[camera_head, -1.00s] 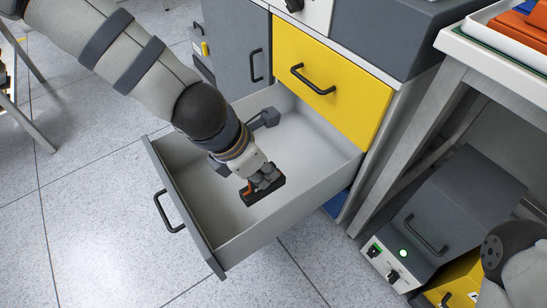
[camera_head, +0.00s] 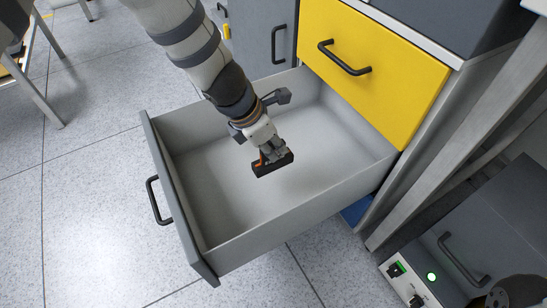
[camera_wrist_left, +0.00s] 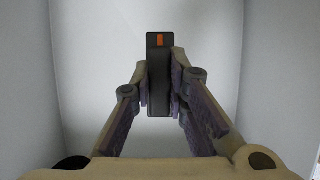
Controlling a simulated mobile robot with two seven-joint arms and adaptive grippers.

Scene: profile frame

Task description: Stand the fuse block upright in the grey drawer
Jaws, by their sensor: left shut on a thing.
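The grey drawer (camera_head: 335,160) is pulled out and open at the top, with a black handle on its front panel. My left gripper (camera_head: 275,149) reaches down into it from above. It is shut on the fuse block (camera_head: 276,167), a dark slab with an orange part. The block is over the drawer floor, its long side across the head view; I cannot tell whether it touches the floor. In the left wrist view the fuse block (camera_wrist_left: 159,85) sits between the fingers of my left gripper (camera_wrist_left: 160,88), orange mark at the far end. My right gripper is out of view.
The drawer's side walls and front panel (camera_head: 180,205) surround the gripper. A shut yellow drawer (camera_head: 375,72) is above the back end. A grey cabinet door (camera_head: 262,35) stands behind. A grey device (camera_head: 490,235) is at lower right. The rest of the drawer floor is clear.

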